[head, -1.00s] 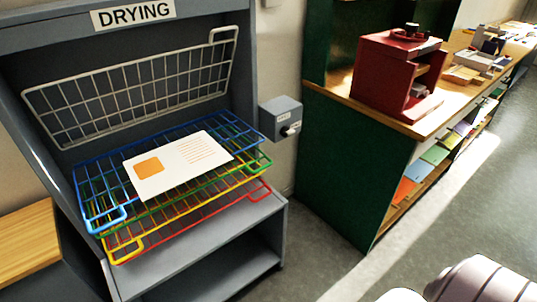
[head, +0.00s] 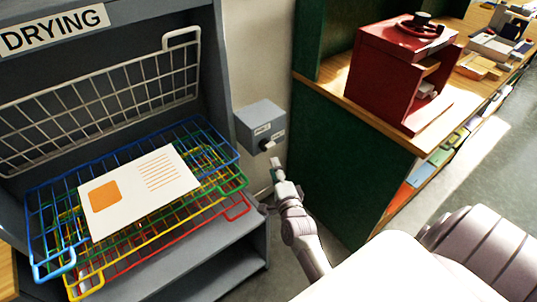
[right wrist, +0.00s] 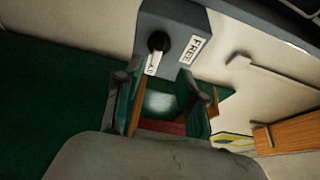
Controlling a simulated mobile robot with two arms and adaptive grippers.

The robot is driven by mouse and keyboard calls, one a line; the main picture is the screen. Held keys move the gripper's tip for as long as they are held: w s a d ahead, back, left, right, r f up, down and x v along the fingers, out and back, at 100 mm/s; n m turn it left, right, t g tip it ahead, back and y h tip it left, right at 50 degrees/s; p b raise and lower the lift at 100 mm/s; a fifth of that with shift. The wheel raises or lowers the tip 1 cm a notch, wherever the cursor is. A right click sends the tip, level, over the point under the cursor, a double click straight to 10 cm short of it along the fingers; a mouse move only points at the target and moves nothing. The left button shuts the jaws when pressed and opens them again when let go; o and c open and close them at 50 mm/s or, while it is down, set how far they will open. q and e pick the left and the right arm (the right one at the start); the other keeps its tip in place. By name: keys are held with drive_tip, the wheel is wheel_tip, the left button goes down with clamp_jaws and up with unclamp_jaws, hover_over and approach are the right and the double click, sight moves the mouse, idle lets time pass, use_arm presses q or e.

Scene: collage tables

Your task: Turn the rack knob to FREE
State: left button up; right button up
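The rack knob (head: 266,146) is a small dark knob with a pale tip on the front of a grey box (head: 259,117) beside the drying rack. In the right wrist view the knob (right wrist: 157,42) is dark and round. A label reading FREE (right wrist: 194,49) lies to its right, and a pale strip with unclear marks lies just below it. I cannot tell exactly where the pointer sits. My right gripper (head: 277,164) is just below and in front of the knob, apart from it. The wrist view shows its fingers (right wrist: 160,97) spread and empty. My left gripper is out of view.
The drying rack has blue, green, yellow and red wire shelves (head: 215,140); a printed card (head: 138,190) lies on the top one. A green cabinet (head: 335,165) with a red press (head: 400,75) on its wooden top stands right of the box.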

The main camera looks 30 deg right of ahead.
sight(268, 149)
drive_tip(key=b+x, duration=0.1)
drive_tip(key=x, duration=0.3)
drive_tip(key=b+x, duration=0.1)
drive_tip(key=x, duration=0.1)
drive_tip(key=shift+w+d+f+b, duration=0.2)
drive_tip(key=shift+w+f+b, duration=0.1)
drive_tip(key=shift+w+b, duration=0.05)
drive_tip(key=shift+w+d+r+b, duration=0.15)
drive_tip(key=shift+w+d+b, duration=0.15)
drive_tip(key=shift+w, duration=0.4)
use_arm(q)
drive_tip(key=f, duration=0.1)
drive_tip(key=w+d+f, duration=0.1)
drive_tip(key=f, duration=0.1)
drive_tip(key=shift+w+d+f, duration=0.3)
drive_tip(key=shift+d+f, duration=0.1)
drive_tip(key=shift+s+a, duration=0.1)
use_arm(e)
drive_tip(key=shift+c, duration=0.2)
drive_tip(key=shift+a+r, duration=0.1)
clamp_jaws()
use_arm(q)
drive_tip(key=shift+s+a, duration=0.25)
